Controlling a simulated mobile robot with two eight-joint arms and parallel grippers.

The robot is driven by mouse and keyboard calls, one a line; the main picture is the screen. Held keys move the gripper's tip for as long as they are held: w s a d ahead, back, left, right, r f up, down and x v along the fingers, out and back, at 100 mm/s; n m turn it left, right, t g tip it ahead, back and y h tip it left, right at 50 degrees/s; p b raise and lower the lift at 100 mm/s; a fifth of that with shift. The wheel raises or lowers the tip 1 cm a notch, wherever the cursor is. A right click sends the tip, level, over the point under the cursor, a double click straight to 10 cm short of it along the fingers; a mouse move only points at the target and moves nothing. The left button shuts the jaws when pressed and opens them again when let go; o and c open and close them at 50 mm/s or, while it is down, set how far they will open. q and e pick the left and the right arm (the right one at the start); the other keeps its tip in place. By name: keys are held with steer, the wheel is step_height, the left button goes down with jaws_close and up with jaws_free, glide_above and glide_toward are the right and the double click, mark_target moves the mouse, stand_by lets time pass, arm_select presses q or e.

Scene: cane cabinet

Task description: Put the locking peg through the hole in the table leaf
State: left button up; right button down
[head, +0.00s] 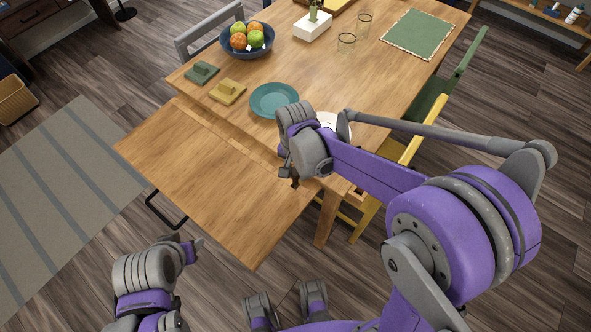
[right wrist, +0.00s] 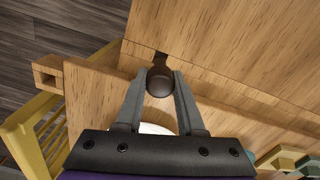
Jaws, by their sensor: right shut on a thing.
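The wooden table leaf (head: 205,190) sticks out from the near-left end of the table. It also fills the upper right of the right wrist view (right wrist: 240,45). My right gripper (head: 294,180) is over the leaf's right corner by the table end. In the right wrist view, its fingers (right wrist: 160,84) are shut on the round dark brown head of the locking peg (right wrist: 159,84). The peg's shaft is hidden under its head. A dark patch shows just beyond the head at the leaf's edge; I cannot tell whether it is the hole. My left gripper (head: 195,246) is empty-looking, in front of the leaf.
The table (head: 330,75) carries a teal plate (head: 273,100), a white plate (head: 330,122) partly behind my right arm, and a fruit bowl (head: 246,42). A yellow chair (head: 405,150) stands close on the right.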

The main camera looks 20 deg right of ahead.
mark_target(296, 181)
steer(key=shift+f+b, duration=2.05)
steer(key=shift+f, duration=0.65)
steer(key=shift+c, duration=2.2)
jaws_free()
steer(key=shift+r, duration=0.1)
step_height(296, 181, up, 11)
steer(key=shift+f+p, duration=0.1)
steer(key=shift+p, duration=0.8)
steer(key=s+d+r+n+t+p, duration=0.2)
steer(key=s+d+r+n+p, duration=0.1)
steer(key=s, duration=0.4)
steer(key=s+d+r+n+t+p, duration=0.3)
steer(key=s+r+n+p, duration=0.1)
steer(key=s, duration=0.3)
steer(key=shift+s+d+p, duration=0.15)
steer(key=shift+d+p, duration=0.15)
steer(key=shift+p, duration=0.05)
